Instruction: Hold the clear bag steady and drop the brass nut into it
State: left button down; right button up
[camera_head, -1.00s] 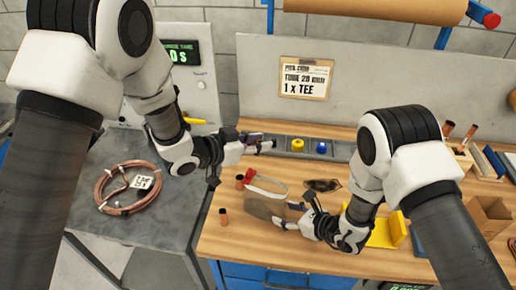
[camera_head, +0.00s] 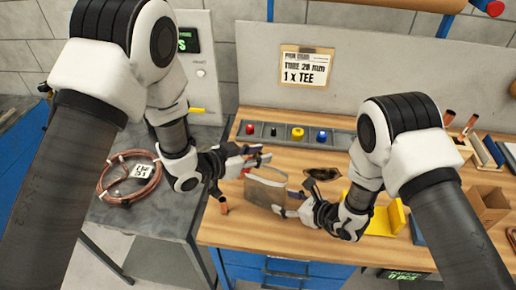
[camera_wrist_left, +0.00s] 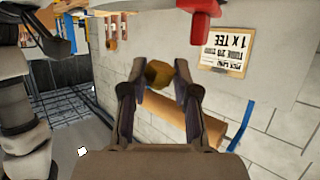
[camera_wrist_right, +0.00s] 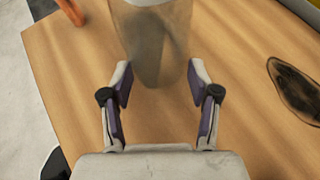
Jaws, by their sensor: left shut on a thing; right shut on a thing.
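The clear bag (camera_head: 265,193) stands on the wooden bench and looks greyish and see-through. It also shows in the right wrist view (camera_wrist_right: 152,40). My right gripper (camera_head: 285,202) is shut on the bag's right side, low down. My left gripper (camera_head: 262,157) is at the far side of the bag, close to its upper edge. It is shut on the brass nut (camera_wrist_left: 159,73), which shows between the fingertips in the left wrist view. In the head view the nut is too small to make out, and I cannot tell whether it is over the bag's mouth.
A grey parts tray (camera_head: 345,140) with red, yellow and blue items lies behind. A dark oval item (camera_head: 322,173) and a yellow stand (camera_head: 386,218) are to the right. A copper coil (camera_head: 128,178) lies on the grey table.

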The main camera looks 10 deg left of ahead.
pick_arm(q)
jog(key=c, duration=0.8)
grip_release()
jog(key=shift+v, duration=6.05)
